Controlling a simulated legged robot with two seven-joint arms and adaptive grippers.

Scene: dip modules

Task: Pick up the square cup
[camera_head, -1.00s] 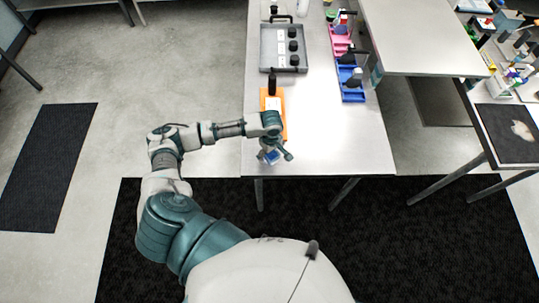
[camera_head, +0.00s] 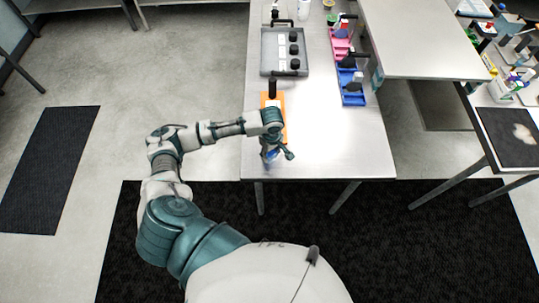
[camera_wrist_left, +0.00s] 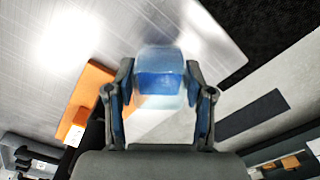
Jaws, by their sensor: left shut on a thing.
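The square cup (camera_wrist_left: 160,78) is translucent blue with rounded edges. In the left wrist view it sits between the two fingers of my left gripper (camera_wrist_left: 160,95), which is shut on it. In the head view my left gripper (camera_head: 277,154) is over the table's near left corner. Only a small blue patch of the cup (camera_head: 270,155) shows there, as the gripper hides most of it. The gap between the cup and the table top is hard to judge. My right gripper is not in view.
An orange block (camera_head: 282,103) with a dark upright part stands just beyond my left gripper. A grey tray with black knobs (camera_head: 265,62) is further back. Blue (camera_head: 352,98) and pink (camera_head: 341,48) racks line the table's right side. The table's near right (camera_head: 345,140) is clear.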

